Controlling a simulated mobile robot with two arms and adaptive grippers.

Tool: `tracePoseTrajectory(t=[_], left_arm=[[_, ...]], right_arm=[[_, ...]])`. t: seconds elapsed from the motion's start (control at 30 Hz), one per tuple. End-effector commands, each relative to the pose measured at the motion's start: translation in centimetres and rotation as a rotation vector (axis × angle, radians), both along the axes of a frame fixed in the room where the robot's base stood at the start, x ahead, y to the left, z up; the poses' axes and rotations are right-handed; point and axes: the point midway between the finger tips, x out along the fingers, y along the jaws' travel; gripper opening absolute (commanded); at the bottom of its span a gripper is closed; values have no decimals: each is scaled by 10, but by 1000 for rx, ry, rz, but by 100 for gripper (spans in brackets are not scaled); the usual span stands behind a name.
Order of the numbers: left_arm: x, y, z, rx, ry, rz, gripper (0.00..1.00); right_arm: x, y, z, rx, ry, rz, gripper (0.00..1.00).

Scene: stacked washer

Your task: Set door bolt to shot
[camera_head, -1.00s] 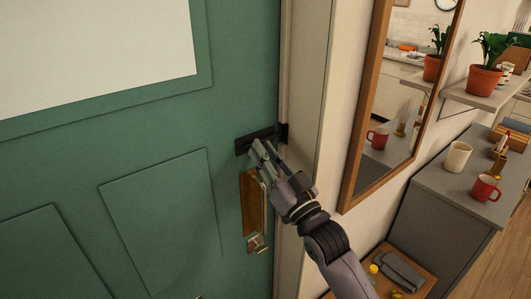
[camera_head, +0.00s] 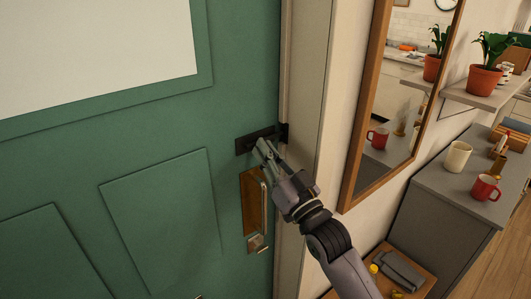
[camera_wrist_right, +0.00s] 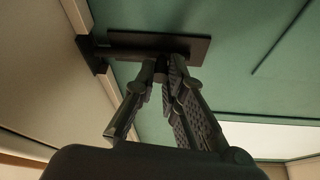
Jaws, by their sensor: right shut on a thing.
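The dark door bolt (camera_head: 252,142) is mounted on the green door (camera_head: 160,140) near its right edge, above the brass handle. Its keeper (camera_head: 284,132) is on the door frame. In the right wrist view, the bolt plate (camera_wrist_right: 188,45) lies flat on the door and a dark bar runs from it to the keeper (camera_wrist_right: 92,55). My right gripper (camera_head: 262,149) is at the bolt, its fingers shut on the small dark bolt knob (camera_wrist_right: 160,68). The fingertips partly hide the knob. My left gripper is not in view.
The brass handle (camera_head: 264,215) stands out from the door just below my right gripper. A pale door frame (camera_head: 305,110) and a wood-framed mirror (camera_head: 362,165) are to the right. A grey cabinet (camera_head: 440,205) with mugs stands farther right.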

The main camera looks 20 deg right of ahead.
Motion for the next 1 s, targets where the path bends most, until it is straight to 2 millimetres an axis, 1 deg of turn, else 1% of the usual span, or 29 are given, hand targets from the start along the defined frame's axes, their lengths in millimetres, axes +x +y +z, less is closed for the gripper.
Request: tracePoseTrajectory(t=[0.1, 0.2, 0.43, 0.47, 0.73, 0.77, 1.0], left_arm=[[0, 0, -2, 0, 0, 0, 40], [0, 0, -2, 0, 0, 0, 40], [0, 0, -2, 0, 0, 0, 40], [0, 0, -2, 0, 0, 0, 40], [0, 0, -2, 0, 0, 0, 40], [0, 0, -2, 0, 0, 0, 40], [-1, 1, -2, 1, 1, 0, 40]], right_arm=[[7, -17, -1, -7, 0, -3, 0], [10, -26, 0, -3, -1, -2, 0], [10, -27, 1, 0, 0, -5, 0], [10, -27, 1, -1, 0, -5, 12], [10, -26, 1, -1, -1, -3, 30], [10, -26, 1, -1, -1, -3, 31], [9, -25, 0, -1, 0, -1, 31]])
